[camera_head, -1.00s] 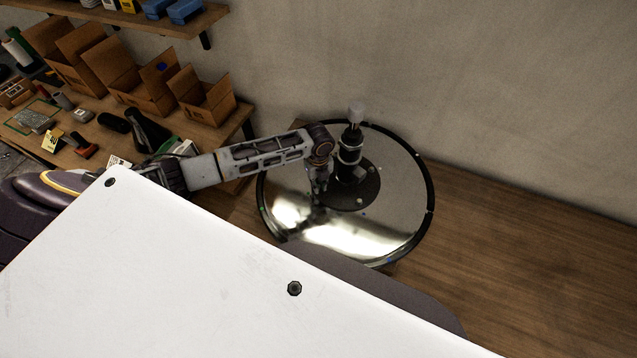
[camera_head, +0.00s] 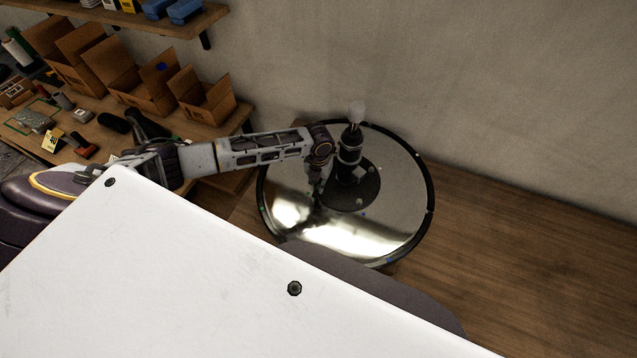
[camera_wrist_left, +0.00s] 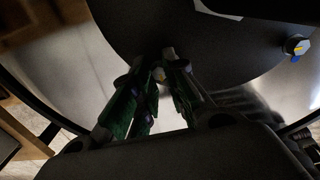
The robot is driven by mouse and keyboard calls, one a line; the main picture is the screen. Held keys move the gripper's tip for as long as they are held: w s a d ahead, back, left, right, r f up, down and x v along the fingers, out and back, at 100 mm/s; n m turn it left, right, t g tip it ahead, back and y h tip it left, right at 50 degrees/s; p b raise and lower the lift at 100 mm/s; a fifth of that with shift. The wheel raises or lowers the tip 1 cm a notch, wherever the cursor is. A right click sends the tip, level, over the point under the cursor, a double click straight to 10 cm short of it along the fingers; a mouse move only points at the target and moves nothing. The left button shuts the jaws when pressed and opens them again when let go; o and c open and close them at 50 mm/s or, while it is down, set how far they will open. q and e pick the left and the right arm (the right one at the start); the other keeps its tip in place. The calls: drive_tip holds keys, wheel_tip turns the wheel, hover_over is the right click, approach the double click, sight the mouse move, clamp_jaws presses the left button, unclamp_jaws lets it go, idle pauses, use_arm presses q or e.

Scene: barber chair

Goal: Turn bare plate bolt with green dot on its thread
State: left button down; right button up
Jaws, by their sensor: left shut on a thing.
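The dark round plate (camera_head: 367,192) sits around the foot of a black column on the shiny round base. My left gripper (camera_head: 317,191) reaches down at the plate's left edge in the head view. In the left wrist view its green-padded fingers (camera_wrist_left: 160,76) are shut on a small bolt (camera_wrist_left: 168,53) at the plate's edge; the fingers cover most of it. I cannot make out a green dot on it. My right gripper is not in view.
The shiny base disc (camera_head: 405,222) has a dark rim and stands by the wall on a wooden floor (camera_head: 500,245). The black column (camera_head: 350,150) rises close beside my left wrist. A bench with open cardboard boxes (camera_head: 205,97) is at left. A white panel (camera_head: 170,275) fills the foreground.

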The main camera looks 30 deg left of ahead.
use_arm(q)
drive_tip(key=shift+w+r, duration=0.1)
drive_tip(key=shift+w, duration=0.05)
idle(0.3)
drive_tip(key=c, duration=1.4)
unclamp_jaws()
drive_tip(key=shift+r, duration=5.95)
